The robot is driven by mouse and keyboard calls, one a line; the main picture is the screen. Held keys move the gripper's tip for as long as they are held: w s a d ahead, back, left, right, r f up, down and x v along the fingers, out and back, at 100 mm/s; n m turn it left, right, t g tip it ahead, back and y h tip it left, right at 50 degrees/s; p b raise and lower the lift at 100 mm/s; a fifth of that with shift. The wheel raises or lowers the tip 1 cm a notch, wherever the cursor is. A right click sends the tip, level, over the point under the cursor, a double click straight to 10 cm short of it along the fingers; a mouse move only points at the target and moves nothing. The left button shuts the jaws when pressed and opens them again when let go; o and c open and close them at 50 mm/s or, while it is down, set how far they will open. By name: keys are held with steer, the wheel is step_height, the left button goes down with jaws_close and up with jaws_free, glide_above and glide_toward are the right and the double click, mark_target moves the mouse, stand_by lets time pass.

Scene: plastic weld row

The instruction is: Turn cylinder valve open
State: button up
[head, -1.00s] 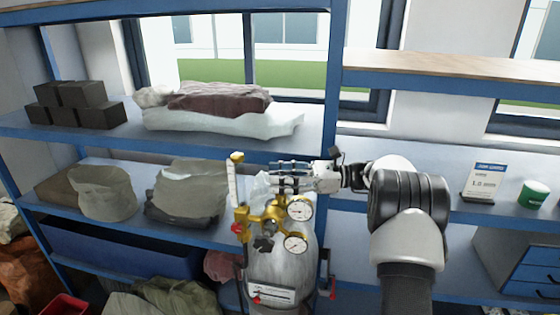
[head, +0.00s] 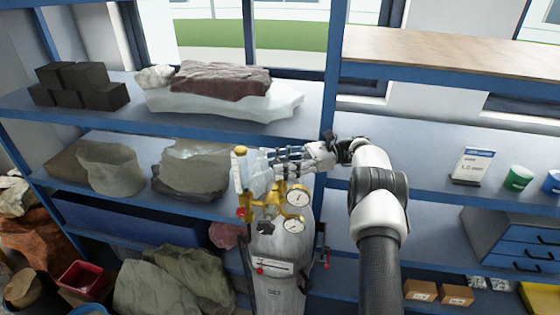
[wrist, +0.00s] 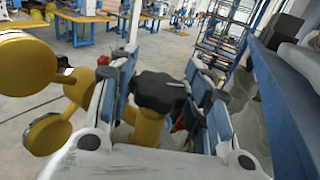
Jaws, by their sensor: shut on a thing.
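The grey gas cylinder (head: 278,265) stands upright in front of the shelves in the head view. It carries a brass regulator (head: 262,198) with two white-faced gauges (head: 297,197). My gripper (head: 272,160) reaches in from the right at the cylinder's top. In the wrist view the black lobed valve handwheel (wrist: 158,92) sits on a brass stem between the blue-padded fingers of my gripper (wrist: 162,88), which is shut on it. The backs of the gauges (wrist: 55,133) show at the left. The handwheel is hidden behind the fingers in the head view.
Blue shelves (head: 210,125) stand close behind the cylinder, holding bags and dark blocks (head: 80,82). A red bin (head: 82,278) and sacks lie at the lower left. A drawer cabinet (head: 510,240) stands at the right. The wrist view shows open floor beyond.

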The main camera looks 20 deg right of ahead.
steer(key=o, duration=1.1)
steer(key=shift+d, duration=0.1)
steer(key=shift+f+m+t+b, duration=0.25)
steer(key=shift+m+t+b, duration=0.25)
steer(key=shift+b, duration=1.15)
steer(key=shift+t+b, duration=0.3)
steer(key=shift+b, duration=0.35)
